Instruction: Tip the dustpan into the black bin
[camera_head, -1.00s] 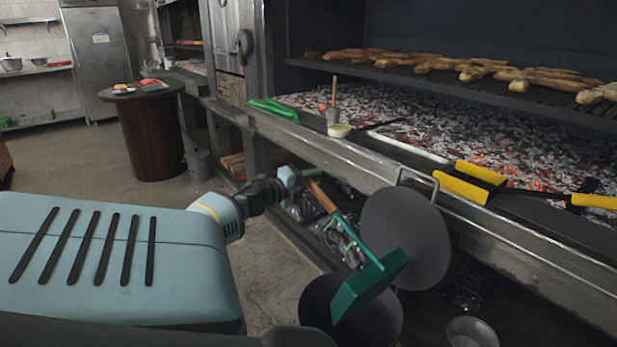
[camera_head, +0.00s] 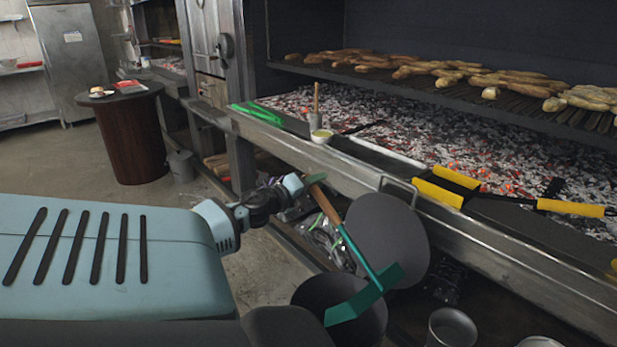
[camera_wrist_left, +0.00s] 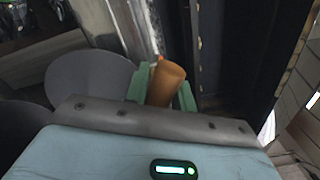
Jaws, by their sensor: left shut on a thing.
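The green dustpan (camera_head: 363,298) has a long green shaft and a wooden handle (camera_head: 324,204). My left gripper (camera_head: 308,182) is shut on the wooden handle, which also shows between its fingers in the left wrist view (camera_wrist_left: 166,83). The shaft slopes down to the right. The pan hangs tilted over the mouth of the black bin (camera_head: 312,289) and hides part of it. I cannot tell whether the pan holds anything. A dark round lid (camera_head: 392,240) stands upright behind the bin and the shaft. My right gripper is out of view.
The grill's metal ledge (camera_head: 350,176) runs beyond the bin, with glowing coals and bread behind it. A yellow-handled tool (camera_head: 440,193) lies on the ledge. A metal pot (camera_head: 452,328) stands right of the bin. Open floor (camera_head: 60,165) lies to the left.

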